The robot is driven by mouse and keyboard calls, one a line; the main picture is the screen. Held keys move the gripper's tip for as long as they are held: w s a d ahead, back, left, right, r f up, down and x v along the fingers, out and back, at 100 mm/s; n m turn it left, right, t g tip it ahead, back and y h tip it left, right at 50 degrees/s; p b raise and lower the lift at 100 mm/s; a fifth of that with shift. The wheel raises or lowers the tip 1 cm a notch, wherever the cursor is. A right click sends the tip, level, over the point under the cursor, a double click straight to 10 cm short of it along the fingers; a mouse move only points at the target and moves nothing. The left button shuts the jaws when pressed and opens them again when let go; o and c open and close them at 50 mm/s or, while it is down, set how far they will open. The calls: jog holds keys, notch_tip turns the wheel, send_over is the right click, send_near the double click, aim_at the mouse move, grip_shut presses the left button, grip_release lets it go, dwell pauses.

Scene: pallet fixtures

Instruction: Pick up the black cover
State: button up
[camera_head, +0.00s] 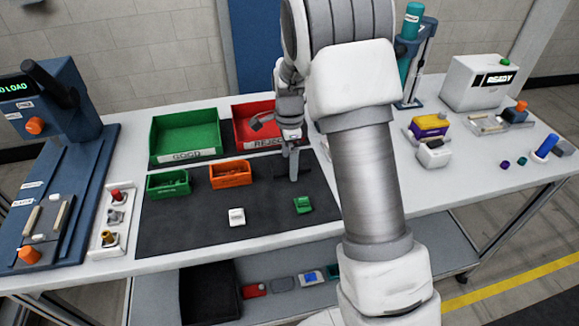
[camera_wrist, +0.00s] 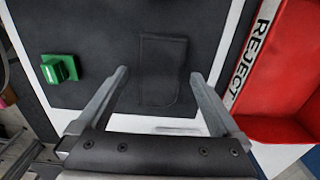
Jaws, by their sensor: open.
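The black cover (camera_wrist: 162,70) is a flat, dark, roughly rectangular piece lying on the dark mat (camera_wrist: 95,25) in the wrist view. It barely stands out from the mat. My gripper (camera_wrist: 159,74) is open, with one finger to the left and one to the right of the cover. The gap between the fingers is empty. In the head view my gripper (camera_head: 293,164) points down over the mat's back right part, in front of the red bin. There the cover is dark on dark and partly hidden by the fingers.
The red REJECT bin (camera_wrist: 283,75) is close on the right in the wrist view. A green block (camera_wrist: 60,68) sits on the mat to the left. In the head view, a white part (camera_head: 237,216), orange bin (camera_head: 231,174) and green bins (camera_head: 186,136) stand farther left.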

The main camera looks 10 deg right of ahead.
jog(key=shift+f, duration=0.25)
jog(key=c, duration=1.4)
jog(key=shift+r, duration=0.1)
